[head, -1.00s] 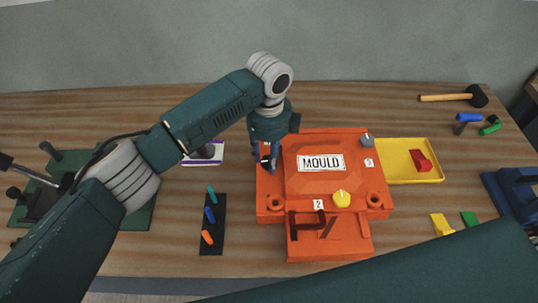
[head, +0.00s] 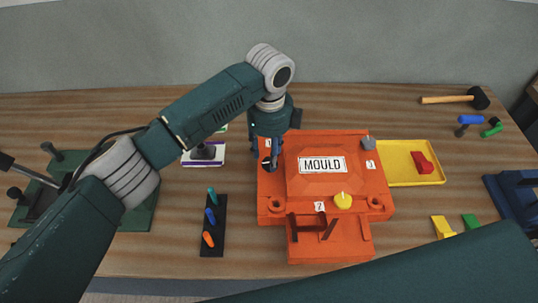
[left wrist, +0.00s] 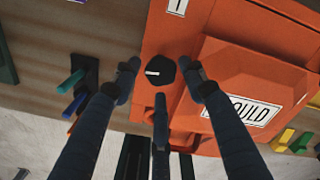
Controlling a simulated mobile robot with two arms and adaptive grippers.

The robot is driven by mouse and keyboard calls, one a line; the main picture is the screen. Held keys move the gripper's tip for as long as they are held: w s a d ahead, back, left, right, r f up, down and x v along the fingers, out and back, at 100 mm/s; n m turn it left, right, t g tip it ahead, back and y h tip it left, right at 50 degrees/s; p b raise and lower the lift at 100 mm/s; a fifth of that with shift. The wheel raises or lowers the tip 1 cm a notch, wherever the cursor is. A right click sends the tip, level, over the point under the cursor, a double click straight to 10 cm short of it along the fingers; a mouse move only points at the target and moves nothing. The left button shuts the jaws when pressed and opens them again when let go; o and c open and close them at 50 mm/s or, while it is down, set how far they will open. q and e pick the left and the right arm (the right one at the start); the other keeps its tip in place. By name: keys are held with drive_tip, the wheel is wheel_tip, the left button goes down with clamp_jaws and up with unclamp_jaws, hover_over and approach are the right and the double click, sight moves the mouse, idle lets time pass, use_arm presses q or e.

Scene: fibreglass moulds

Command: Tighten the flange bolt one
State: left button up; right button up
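The orange mould (head: 290,185) sits on the table with a "MOULD" plate on its raised lid. Flange bolt one is a dark hexagonal head with a white mark (left wrist: 160,71), beside the "1" label (left wrist: 177,5). In the head view the bolt (head: 267,165) is partly hidden by my left gripper (head: 269,153), at the mould's back left corner. In the left wrist view my left gripper (left wrist: 160,82) is open, its three fingers spread around the bolt head with visible gaps. Bolt two is yellow (head: 343,201); bolt three is grey (head: 368,143). My right gripper is out of view.
A dark strip with coloured pegs (head: 212,238) lies left of the mould. A yellow tray (head: 400,176) with a red piece (head: 422,162) is at its right. A mallet (head: 465,97) lies back right. Part of my own body covers the front right.

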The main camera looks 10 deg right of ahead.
sight(269, 160)
use_arm(q)
wheel_tip(269, 160, up, 10)
drive_tip(key=shift+r, duration=0.25)
drive_tip(key=shift+f, duration=0.1)
idle(0.5)
